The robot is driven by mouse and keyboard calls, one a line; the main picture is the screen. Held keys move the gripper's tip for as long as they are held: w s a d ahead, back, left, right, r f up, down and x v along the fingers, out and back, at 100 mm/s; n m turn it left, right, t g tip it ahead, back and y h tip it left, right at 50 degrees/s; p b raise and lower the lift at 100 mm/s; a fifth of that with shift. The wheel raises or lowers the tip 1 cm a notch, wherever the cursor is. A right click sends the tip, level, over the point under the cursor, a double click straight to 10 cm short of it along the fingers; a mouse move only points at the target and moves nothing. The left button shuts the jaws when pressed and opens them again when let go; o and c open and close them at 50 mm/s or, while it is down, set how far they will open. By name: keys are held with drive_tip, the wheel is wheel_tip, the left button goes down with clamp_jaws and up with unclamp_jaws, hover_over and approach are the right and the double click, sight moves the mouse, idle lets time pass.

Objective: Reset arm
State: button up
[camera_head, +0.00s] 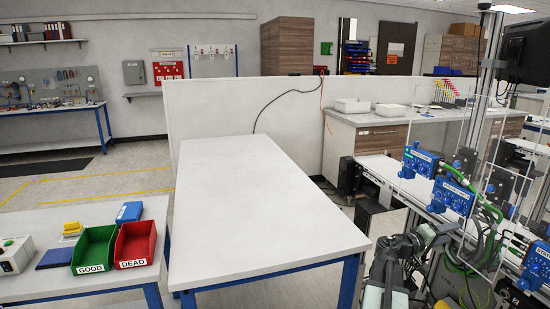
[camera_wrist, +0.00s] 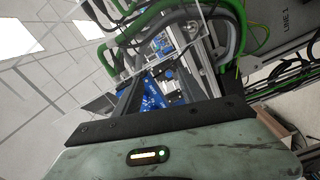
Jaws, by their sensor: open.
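My arm (camera_head: 400,262) shows at the lower right of the head view, folded close beside the conveyor equipment. My gripper (camera_wrist: 165,75) shows in the wrist view beyond a dark bar and a grey-green housing with a small lit indicator. Its dark fingers stand apart, and I see nothing held between them. The fingertips are hard to make out against blue units and green cables behind them. The wrist view is tilted, with ceiling panels at its left.
A bare white table (camera_head: 250,200) fills the middle. A green GOOD bin (camera_head: 92,250) and red DEAD bin (camera_head: 135,245) sit on the left table. Blue conveyor units (camera_head: 452,196), clear panels and green cables crowd the right. A white partition (camera_head: 245,108) stands behind.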

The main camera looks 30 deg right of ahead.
drive_tip(key=w+a+n+t+p, duration=0.1)
drive_tip(key=w+a+n+t, duration=0.15)
drive_tip(key=w+a, duration=0.5)
drive_tip(key=w+a+n+t+p, duration=0.1)
drive_tip(key=w+a+t, duration=0.3)
drive_tip(key=w, duration=0.7)
drive_tip(key=w+a+f+t+y+p, duration=0.1)
drive_tip(key=w+a+f+y, duration=0.1)
drive_tip(key=w+a, duration=0.55)
drive_tip(key=w+a+f+t+y, duration=0.15)
drive_tip(key=w+a, duration=0.25)
drive_tip(key=a, duration=0.6)
drive_tip(key=w+a+f+n+g+y+p, duration=0.1)
drive_tip(key=a+f+y, duration=0.35)
drive_tip(key=a, duration=0.85)
drive_tip(key=a+f+n+y+p, duration=0.1)
drive_tip(key=a+f+y, duration=0.35)
drive_tip(key=a, duration=0.95)
drive_tip(key=s+a+f+g+y, duration=0.1)
drive_tip(key=s+a+f+y, duration=0.1)
drive_tip(key=a, duration=0.5)
drive_tip(key=s+a+f+g+y, duration=0.2)
drive_tip(key=s+a+f+y, duration=0.1)
drive_tip(key=s+a, duration=0.3)
drive_tip(key=shift+s+a+f+n+g, duration=0.25)
drive_tip(key=shift+a+f+n+g, duration=0.1)
drive_tip(key=shift+a+f, duration=0.5)
drive_tip(key=shift+a, duration=0.1)
